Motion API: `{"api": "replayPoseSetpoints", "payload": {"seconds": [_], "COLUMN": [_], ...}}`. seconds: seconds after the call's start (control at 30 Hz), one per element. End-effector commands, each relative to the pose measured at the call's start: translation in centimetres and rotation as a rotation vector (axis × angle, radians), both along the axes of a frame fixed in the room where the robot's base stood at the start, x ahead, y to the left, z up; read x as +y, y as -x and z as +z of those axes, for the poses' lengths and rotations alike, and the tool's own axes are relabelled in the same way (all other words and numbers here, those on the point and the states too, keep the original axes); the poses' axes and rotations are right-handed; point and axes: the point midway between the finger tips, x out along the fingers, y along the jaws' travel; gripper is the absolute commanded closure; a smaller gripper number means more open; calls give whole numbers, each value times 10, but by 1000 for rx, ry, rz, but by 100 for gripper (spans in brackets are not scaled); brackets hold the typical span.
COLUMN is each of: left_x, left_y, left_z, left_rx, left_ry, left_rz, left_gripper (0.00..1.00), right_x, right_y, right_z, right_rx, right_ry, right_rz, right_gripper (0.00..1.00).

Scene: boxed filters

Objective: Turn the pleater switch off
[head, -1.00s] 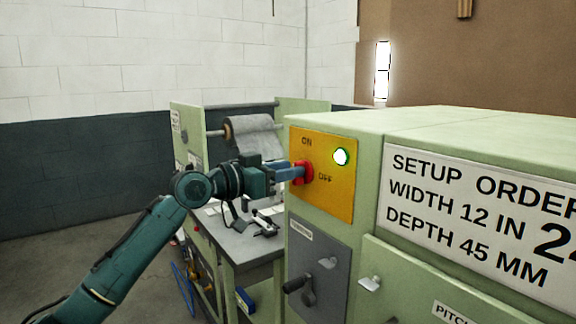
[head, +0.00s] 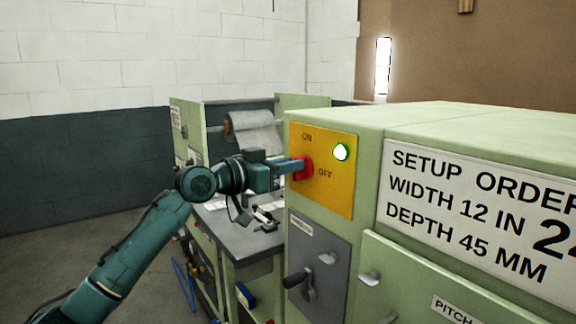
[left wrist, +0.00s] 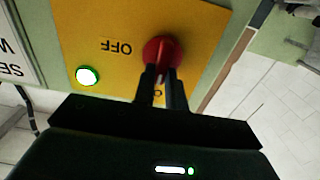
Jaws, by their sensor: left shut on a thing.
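The pleater switch is a red rotary knob (head: 306,169) on a yellow panel (head: 336,199) marked ON above and OFF to the right. A round lamp (head: 341,152) on the panel glows green. My left gripper (head: 298,166) comes in from the left and is shut on the knob. In the left wrist view the panel appears upside down. There the gripper fingers (left wrist: 163,76) close on the ridge of the red knob (left wrist: 162,49), and the ON label is mostly hidden behind them. The knob's exact angle is hard to tell. My right gripper is not in view.
The green machine cabinet carries a setup order sign (head: 470,215) to the right. Below the panel is a grey plate with a crank handle (head: 298,280). Behind my left arm stand a grey workbench (head: 240,237) and a film roll (head: 252,130).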

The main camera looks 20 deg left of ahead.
Motion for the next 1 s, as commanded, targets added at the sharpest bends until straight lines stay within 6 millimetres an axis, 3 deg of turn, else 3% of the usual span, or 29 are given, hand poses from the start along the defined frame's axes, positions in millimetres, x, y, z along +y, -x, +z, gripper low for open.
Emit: {"api": "replayPoseSetpoints", "payload": {"seconds": [0.37, 1.0], "left_x": [-1, -6], "left_y": [1, 5], "left_z": [-2, -4], "left_rx": [-59, -407], "left_ry": [-76, -523], "left_rz": [0, 0], "left_gripper": [100, 100], "right_x": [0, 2], "right_y": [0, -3], "right_z": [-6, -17], "right_rx": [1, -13], "right_ry": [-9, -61], "right_rz": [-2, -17], "right_gripper": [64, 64]}}
